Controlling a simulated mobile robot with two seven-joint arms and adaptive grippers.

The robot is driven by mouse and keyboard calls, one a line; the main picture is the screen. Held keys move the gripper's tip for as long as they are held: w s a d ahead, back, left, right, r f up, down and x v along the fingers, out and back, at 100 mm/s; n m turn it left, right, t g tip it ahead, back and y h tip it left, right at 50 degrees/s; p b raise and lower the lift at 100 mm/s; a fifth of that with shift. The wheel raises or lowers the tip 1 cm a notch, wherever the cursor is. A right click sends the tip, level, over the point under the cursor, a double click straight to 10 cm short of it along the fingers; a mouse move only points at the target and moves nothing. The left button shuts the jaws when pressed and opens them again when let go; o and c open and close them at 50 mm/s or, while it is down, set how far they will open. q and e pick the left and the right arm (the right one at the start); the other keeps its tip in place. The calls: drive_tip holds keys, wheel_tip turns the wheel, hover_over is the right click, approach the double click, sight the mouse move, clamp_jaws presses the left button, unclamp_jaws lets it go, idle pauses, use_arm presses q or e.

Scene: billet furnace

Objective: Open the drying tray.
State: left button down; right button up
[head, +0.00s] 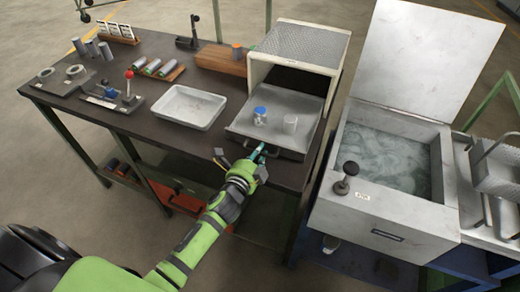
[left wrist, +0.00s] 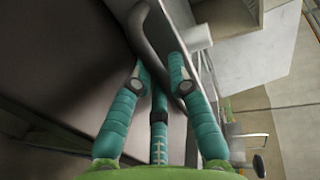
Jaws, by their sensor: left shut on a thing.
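The drying tray (head: 262,108) is a grey metal tray that sticks out of the front of a white box-shaped housing (head: 255,75) with a perforated top. My left gripper (head: 263,150) is at the tray's front edge, shut on the tray's dark handle. In the left wrist view the curved handle (left wrist: 147,35) runs between the teal fingers. The gripper partly hides the handle in the head view. My right gripper is not in view.
A white shallow tray (head: 187,107) lies on the dark bench (head: 150,55) left of the drying tray. Beyond it are a wooden block (head: 220,60) and several small cylinders. A water tank (head: 380,195) with a raised lid stands close on the right.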

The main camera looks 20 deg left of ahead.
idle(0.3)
use_arm(q)
drive_tip(key=c, duration=1.2)
unclamp_jaws()
drive_tip(key=shift+o, duration=0.2)
drive_tip(key=s+r, duration=0.2)
drive_tip(key=s, duration=0.9)
drive_tip(key=shift+s+a+r, duration=0.2)
drive_tip(key=shift+s+a, duration=0.05)
drive_tip(key=shift+s, duration=0.15)
drive_tip(key=shift+f, duration=0.1)
